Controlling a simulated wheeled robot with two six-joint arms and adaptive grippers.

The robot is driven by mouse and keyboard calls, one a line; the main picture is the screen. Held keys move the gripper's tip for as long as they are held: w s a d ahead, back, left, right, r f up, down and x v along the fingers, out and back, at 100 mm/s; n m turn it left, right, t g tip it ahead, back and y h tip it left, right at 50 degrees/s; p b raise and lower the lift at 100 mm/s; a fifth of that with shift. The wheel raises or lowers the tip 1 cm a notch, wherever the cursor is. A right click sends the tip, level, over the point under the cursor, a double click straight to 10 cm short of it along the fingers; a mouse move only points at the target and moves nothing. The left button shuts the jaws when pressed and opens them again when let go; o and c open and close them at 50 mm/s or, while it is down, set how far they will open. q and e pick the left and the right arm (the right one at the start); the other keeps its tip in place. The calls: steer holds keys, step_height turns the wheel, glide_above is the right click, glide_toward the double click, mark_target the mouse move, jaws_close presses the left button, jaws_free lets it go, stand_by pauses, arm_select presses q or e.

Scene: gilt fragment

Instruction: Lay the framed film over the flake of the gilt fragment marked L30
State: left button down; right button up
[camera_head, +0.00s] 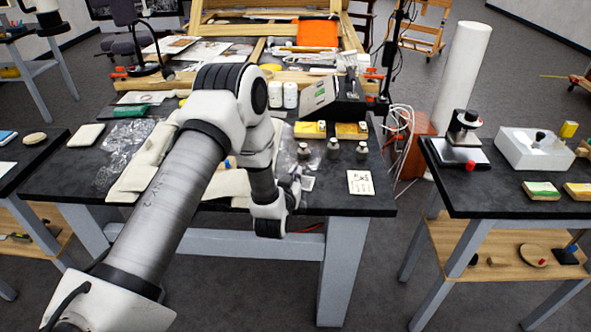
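My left arm reaches in from the lower left and bends down over the dark table (60,188). Its gripper (296,181) is small and mostly hidden by my own wrist, so I cannot tell whether it is open or shut. A small pale square (308,183) shows right beside the gripper; I cannot tell whether it is the framed film or whether it is held. My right gripper is not in view.
Clear crumpled film (120,142) and pale cushions (150,160) lie left of my arm.

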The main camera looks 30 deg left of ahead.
arm_select(q)
steer(key=shift+w+a+r+p, duration=0.2)
steer(key=shift+w+r+p, duration=0.05)
steer(key=shift+w+p, duration=0.25)
steer(key=shift+f+b, duration=0.4)
steer(key=c, duration=1.3)
jaws_free()
steer(key=shift+s, duration=0.1)
